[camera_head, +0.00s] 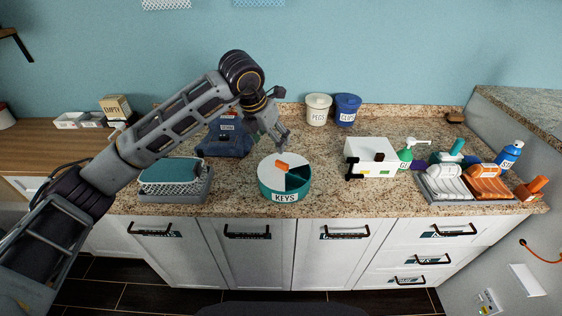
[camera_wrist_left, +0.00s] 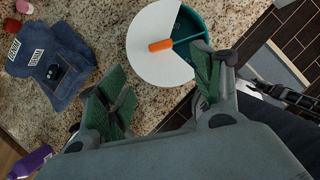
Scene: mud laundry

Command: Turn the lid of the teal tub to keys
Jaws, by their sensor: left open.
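The teal tub (camera_head: 266,193) stands on the granite counter with a KEYS label (camera_head: 285,197) on its front wall. Its white lid (camera_head: 270,170) has an orange handle (camera_head: 282,166) and a wedge-shaped opening on the right, showing the teal inside. In the left wrist view, the lid (camera_wrist_left: 150,62) and orange handle (camera_wrist_left: 160,45) lie beyond the fingers, and the opening (camera_wrist_left: 188,25) is at upper right. My left gripper (camera_head: 278,134) is open and empty, above and behind the tub, apart from the handle.
Blue denim (camera_head: 222,138) lies behind left, and a basket with a teal cloth (camera_head: 172,171) stands left. White and blue canisters (camera_head: 318,108) are at the back. A white box (camera_head: 371,160), green bottle and rack (camera_head: 440,190) stand right.

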